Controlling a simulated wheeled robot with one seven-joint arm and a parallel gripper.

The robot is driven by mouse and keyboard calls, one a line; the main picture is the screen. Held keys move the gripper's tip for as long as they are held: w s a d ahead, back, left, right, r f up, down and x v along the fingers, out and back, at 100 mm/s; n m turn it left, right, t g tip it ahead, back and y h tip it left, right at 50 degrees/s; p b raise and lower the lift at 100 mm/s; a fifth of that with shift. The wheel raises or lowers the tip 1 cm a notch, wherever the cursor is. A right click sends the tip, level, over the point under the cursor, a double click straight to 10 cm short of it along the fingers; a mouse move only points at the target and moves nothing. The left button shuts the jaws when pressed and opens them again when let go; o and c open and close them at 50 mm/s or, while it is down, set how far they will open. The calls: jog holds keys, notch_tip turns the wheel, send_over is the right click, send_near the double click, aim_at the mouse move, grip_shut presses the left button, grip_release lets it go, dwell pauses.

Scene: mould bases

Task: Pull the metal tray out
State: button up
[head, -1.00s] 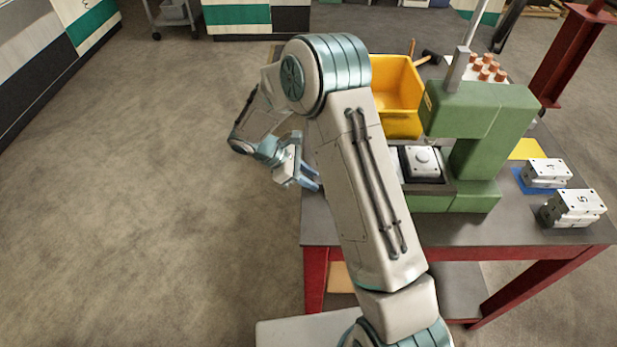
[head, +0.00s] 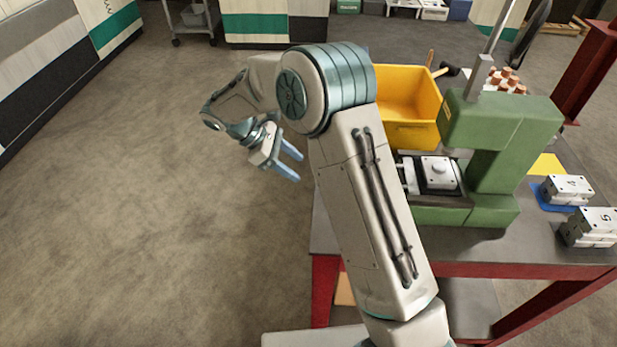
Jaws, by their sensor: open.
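The metal tray (head: 449,197) is the dark, low tray seated in the base of the green press (head: 500,130). A white and black mould block (head: 437,172) with a round knob lies in it. A light metal bar, perhaps the tray's handle (head: 408,176), shows at its left end, partly hidden behind my arm. My gripper (head: 293,165) is open and empty. It hangs in the air over the floor, to the left of the table and well apart from the tray, with its two blue fingers spread and pointing right.
The dark table (head: 480,252) has a red frame. A yellow bin (head: 408,100) stands behind the tray. Numbered mould blocks (head: 565,189) (head: 592,227) sit on the right. Copper-coloured cylinders (head: 508,78) stand at the back. The floor (head: 150,200) left of the table is clear.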

jog(key=v, duration=0.3)
jog(key=shift+r, duration=0.1)
dwell(0.4)
